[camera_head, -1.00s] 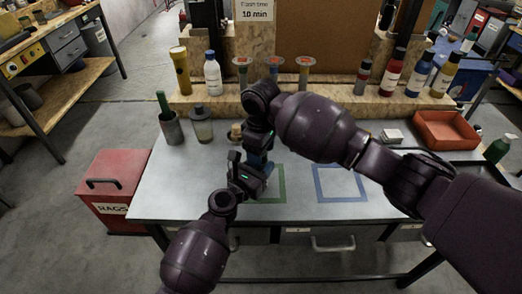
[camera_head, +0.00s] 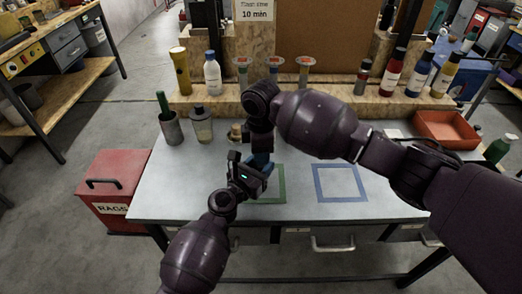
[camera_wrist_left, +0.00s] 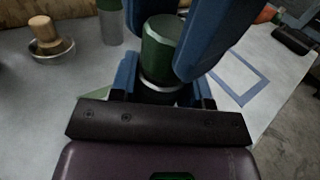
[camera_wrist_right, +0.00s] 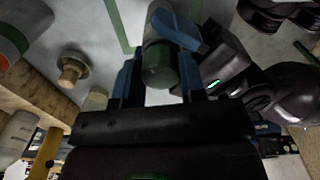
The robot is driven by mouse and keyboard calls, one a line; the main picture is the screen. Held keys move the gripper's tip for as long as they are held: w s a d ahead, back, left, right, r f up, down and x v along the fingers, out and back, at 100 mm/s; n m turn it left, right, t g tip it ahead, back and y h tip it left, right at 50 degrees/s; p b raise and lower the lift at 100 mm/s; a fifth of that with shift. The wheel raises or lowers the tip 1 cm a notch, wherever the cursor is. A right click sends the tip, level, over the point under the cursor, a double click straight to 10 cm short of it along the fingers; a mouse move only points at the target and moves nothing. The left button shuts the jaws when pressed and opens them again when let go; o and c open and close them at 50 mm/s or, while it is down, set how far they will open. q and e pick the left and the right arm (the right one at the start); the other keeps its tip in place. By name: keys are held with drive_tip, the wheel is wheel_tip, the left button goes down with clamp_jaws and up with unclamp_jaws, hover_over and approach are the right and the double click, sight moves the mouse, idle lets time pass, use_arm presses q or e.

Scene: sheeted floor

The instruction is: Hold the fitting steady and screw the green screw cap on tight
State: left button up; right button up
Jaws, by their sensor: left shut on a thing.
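The green screw cap (camera_wrist_left: 163,48) sits over a pale ring at the top of the fitting (camera_wrist_left: 160,86), seen in the left wrist view. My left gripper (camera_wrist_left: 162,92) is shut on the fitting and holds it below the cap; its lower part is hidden. My right gripper (camera_wrist_right: 160,78) comes from above, with its blue fingers on either side of the cap (camera_wrist_right: 158,66). A narrow gap shows beside the cap, so these fingers look open. In the head view, my left gripper (camera_head: 261,172) and right gripper (camera_head: 262,153) meet above the green square and hide the cap.
A green taped square (camera_head: 280,185) and a blue taped square (camera_head: 341,183) mark the table. A grey cup (camera_head: 171,128), a jar (camera_head: 201,125) and a small brush in a dish (camera_wrist_left: 50,38) stand at left. A red tray (camera_head: 446,130) lies at right. Bottles line the back shelf.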

drive_tip(key=c, duration=0.4)
drive_tip(key=m, duration=0.8)
drive_tip(key=shift+m, duration=0.3)
drive_tip(key=m, duration=0.5)
drive_tip(key=shift+m, duration=0.4)
drive_tip(key=m, duration=0.5)
drive_tip(key=o, duration=1.1)
drive_tip(key=shift+c, duration=0.2)
drive_tip(key=shift+c, duration=0.7)
